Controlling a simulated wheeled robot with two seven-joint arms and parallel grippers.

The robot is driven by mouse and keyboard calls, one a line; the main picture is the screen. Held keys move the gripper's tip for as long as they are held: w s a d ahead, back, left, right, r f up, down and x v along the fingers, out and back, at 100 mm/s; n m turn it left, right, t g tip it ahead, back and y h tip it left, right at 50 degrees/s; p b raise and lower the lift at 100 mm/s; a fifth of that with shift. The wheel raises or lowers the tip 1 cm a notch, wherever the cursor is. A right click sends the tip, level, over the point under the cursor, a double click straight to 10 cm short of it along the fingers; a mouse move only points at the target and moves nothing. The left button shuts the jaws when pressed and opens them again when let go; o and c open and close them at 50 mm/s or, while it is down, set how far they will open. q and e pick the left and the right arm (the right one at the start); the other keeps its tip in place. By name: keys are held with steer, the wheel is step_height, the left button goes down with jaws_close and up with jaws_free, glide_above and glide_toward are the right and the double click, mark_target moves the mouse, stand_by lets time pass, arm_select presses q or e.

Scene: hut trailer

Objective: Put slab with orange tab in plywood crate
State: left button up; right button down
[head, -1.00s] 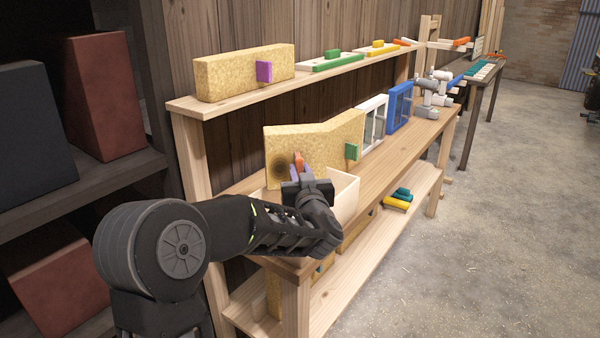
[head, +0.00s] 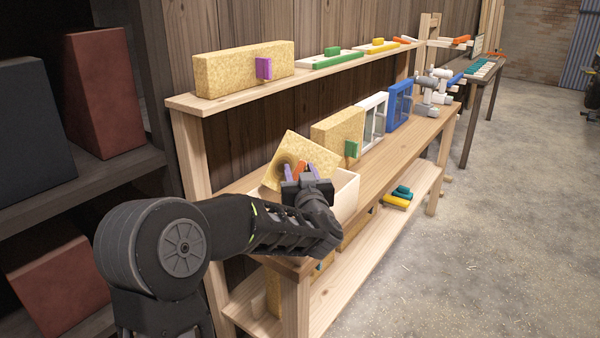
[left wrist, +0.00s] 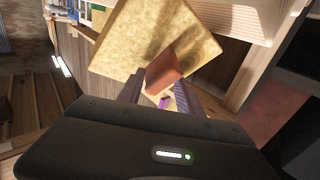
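The yellow speckled slab with the orange tab (head: 285,150) is tilted, one corner up, with its lower part behind the front wall of the plywood crate (head: 346,203). Its lower edge is hidden. The orange tab (head: 299,168) faces me. My left gripper (head: 300,172) is at the tab, fingers apart on either side of it. In the left wrist view the slab (left wrist: 150,40) fills the top middle, and the orange tab (left wrist: 164,70) stands between the open fingers (left wrist: 162,90), with gaps showing. My right gripper is not in view.
A slab with a green tab (head: 338,130) stands behind the crate on the bench (head: 385,160), with white (head: 373,120) and blue (head: 399,106) frames beyond. A slab with a purple tab (head: 240,70) stands on the upper shelf. Dark shelving (head: 120,180) is at left; floor is clear at right.

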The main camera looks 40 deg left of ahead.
arm_select(q)
steer(key=shift+r+p, duration=0.3)
steer(key=shift+r, duration=0.2)
steer(key=shift+s+d+r, duration=0.1)
steer(key=shift+r, duration=0.05)
steer(key=b+v, duration=0.1)
steer(key=v, duration=1)
steer(key=shift+s+d+b, duration=0.25)
steer(key=shift+d+b, duration=0.05)
steer(key=w+d+f+m+h, duration=0.35)
steer(key=d+f+h, duration=0.2)
steer(key=f, duration=0.65)
steer(key=s+d+f+m+g+h, duration=0.1)
steer(key=s+d+f+g+h, duration=0.15)
steer(key=d+f, duration=0.7)
steer(key=s+d+f+m+g+h, duration=0.15)
steer(key=d+f+h, duration=0.3)
steer(key=f, duration=0.95)
steer(key=s+d+f+g+h, duration=0.1)
steer(key=s+d+f, duration=0.3)
steer(key=s, duration=0.4)
steer(key=s+d+f+m+g+h, duration=0.1)
steer(key=s+d+f+g+h, duration=0.1)
steer(key=s+d+f+g, duration=0.2)
steer(key=s+d+f+g+h, duration=0.1)
steer(key=s+d+f+g, duration=0.2)
steer(key=s+f, duration=0.6)
steer(key=s+d, duration=0.2)
steer(key=s, duration=0.1)
steer(key=shift+h, duration=0.35)
